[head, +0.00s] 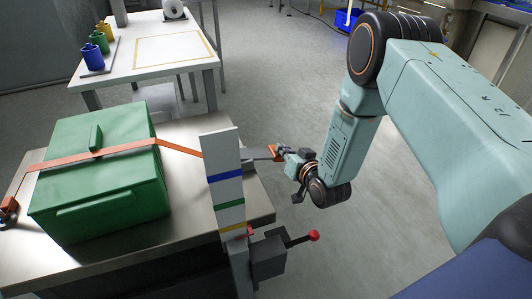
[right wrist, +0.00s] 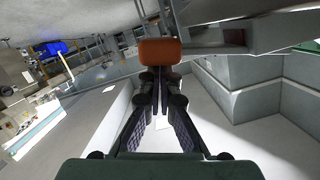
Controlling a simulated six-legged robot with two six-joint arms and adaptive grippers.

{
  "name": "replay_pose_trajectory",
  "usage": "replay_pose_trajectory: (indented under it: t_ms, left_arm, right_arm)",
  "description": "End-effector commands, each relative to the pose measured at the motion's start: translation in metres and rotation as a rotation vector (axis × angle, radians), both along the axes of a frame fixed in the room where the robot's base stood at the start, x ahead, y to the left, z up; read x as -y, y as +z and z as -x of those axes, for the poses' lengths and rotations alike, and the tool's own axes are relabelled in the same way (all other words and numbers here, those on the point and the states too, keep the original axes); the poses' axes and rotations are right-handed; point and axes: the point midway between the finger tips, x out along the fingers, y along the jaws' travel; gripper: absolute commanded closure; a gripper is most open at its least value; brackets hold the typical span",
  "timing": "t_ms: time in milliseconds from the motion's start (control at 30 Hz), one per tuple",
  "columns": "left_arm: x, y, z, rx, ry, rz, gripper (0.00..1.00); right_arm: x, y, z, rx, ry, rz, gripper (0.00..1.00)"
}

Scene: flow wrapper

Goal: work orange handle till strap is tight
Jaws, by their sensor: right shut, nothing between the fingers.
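A green lidded box (head: 100,190) sits on the metal table, with an orange strap (head: 90,157) across its top. The strap runs right and passes behind a white post. The orange handle (head: 277,152) is at the end of a grey lever past the table's right side. My right gripper (head: 285,154) is at the handle, its fingers shut with nothing between them. In the right wrist view the orange handle (right wrist: 160,52) lies just beyond the shut fingertips (right wrist: 160,72); I cannot tell if they touch. The ratchet body is mostly hidden. My left gripper is out of view.
The white post (head: 223,165) with blue, green and yellow bands stands between box and handle. A lever with a red knob (head: 314,236) sticks out below. A white table (head: 150,60) with coloured cups (head: 93,54) stands behind. Open floor lies right of the metal table.

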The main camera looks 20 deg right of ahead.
Motion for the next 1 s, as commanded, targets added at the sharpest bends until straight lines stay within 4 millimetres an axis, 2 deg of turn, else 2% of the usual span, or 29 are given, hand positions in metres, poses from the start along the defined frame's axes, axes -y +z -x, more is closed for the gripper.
replay_pose_trajectory:
  t_ms: [33, 100, 267, 767, 1000]
  left_arm:
    - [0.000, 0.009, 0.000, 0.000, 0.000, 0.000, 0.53]
    - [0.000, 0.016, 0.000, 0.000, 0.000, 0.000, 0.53]
    - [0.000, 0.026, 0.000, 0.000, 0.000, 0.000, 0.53]
    - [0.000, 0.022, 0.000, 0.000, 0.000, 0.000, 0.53]
    - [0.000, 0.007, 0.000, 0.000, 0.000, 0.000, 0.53]
  right_arm:
    - [0.000, 0.010, 0.000, -0.001, 0.001, 0.000, 1.00]
    - [0.000, 0.018, 0.000, 0.002, 0.002, 0.000, 1.00]
    - [0.000, 0.030, -0.001, 0.003, 0.001, 0.000, 1.00]
    - [0.000, 0.027, -0.001, 0.006, 0.000, 0.000, 1.00]
    - [0.000, 0.009, -0.001, 0.006, 0.000, 0.000, 1.00]
